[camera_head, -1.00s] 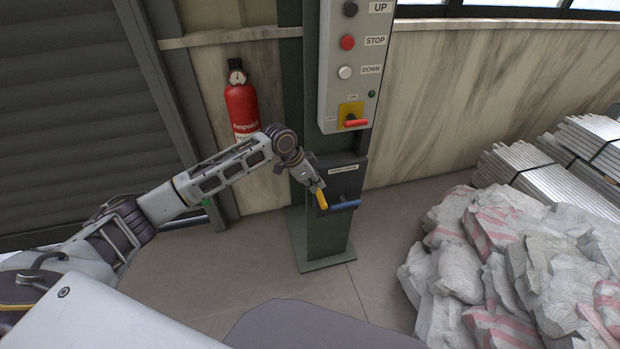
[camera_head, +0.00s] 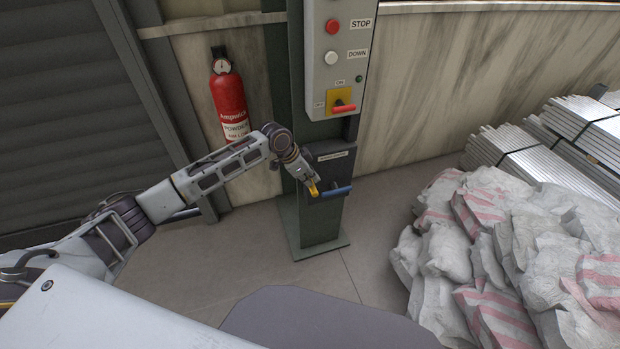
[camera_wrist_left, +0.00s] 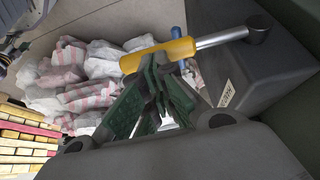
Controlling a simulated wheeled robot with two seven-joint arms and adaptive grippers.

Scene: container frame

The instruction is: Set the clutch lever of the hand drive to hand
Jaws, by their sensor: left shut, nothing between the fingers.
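The lever with a yellow grip (camera_head: 314,188) sits at the left side of the dark box (camera_head: 332,168) on the green post. In the left wrist view its yellow grip (camera_wrist_left: 158,55) is on a metal rod that runs right to a dark pivot on the box. My left gripper (camera_head: 309,181) is at the yellow grip. In the wrist view its green-padded fingers (camera_wrist_left: 158,82) are together just below the grip, with nothing seen between them; whether they touch it I cannot tell. My right gripper is out of view.
A blue handle (camera_head: 337,191) sticks out just right of the yellow grip. Above is a control panel (camera_head: 333,75) with a red-handled switch (camera_head: 343,108). A fire extinguisher (camera_head: 229,98) hangs left. Sacks (camera_head: 520,240) and metal bundles (camera_head: 525,150) lie right.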

